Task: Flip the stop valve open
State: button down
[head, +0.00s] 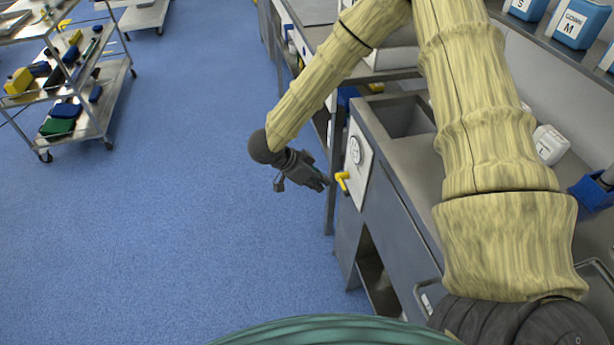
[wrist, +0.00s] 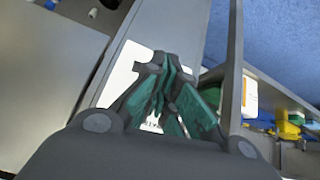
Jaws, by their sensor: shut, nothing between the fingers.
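The stop valve's yellow handle (head: 342,179) sticks out from a white panel (head: 356,168) on the end face of the grey counter. A round dial sits above it on the same panel. My gripper (head: 324,182) is just left of the handle, pointing toward it, with a small gap seeming to remain between them. In the wrist view my gripper (wrist: 167,64) is shut and empty, its green-padded fingers together in front of the white panel (wrist: 126,70). The yellow handle cannot be made out in the wrist view; the fingers may hide it.
The grey counter (head: 395,205) with a sink stands right of my gripper, under my arm. A table leg (head: 332,160) rises close behind the fingers. Blue floor (head: 170,220) is clear to the left. A steel trolley (head: 105,105) with coloured boxes stands far left.

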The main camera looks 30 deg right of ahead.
jog(key=shift+s+d+r+x, duration=0.1)
jog(key=shift+d+x, duration=0.05)
jog(key=shift+x, duration=0.7)
jog(key=shift+s+d+r+x, duration=0.1)
jog(key=shift+r+x, duration=0.05)
jog(key=shift+x, duration=0.7)
jog(key=shift+s+d+r+x, duration=0.1)
jog(key=shift+d+x, duration=0.05)
jog(key=shift+x, duration=0.7)
jog(key=shift+p, duration=0.45)
jog(key=shift+s+d+f+p, duration=0.15)
jog(key=shift+f+p, duration=0.2)
jog(key=shift+p, duration=0.2)
jog(key=shift+s+d+f+p, duration=0.1)
jog(key=shift+s+f+p, duration=0.05)
jog(key=shift+f+p, duration=0.3)
jog(key=shift+r, duration=0.1)
jog(key=shift+r, duration=0.15)
jog(key=shift+d+r+p, duration=0.1)
jog(key=shift+r+p, duration=0.6)
jog(key=shift+p, duration=0.3)
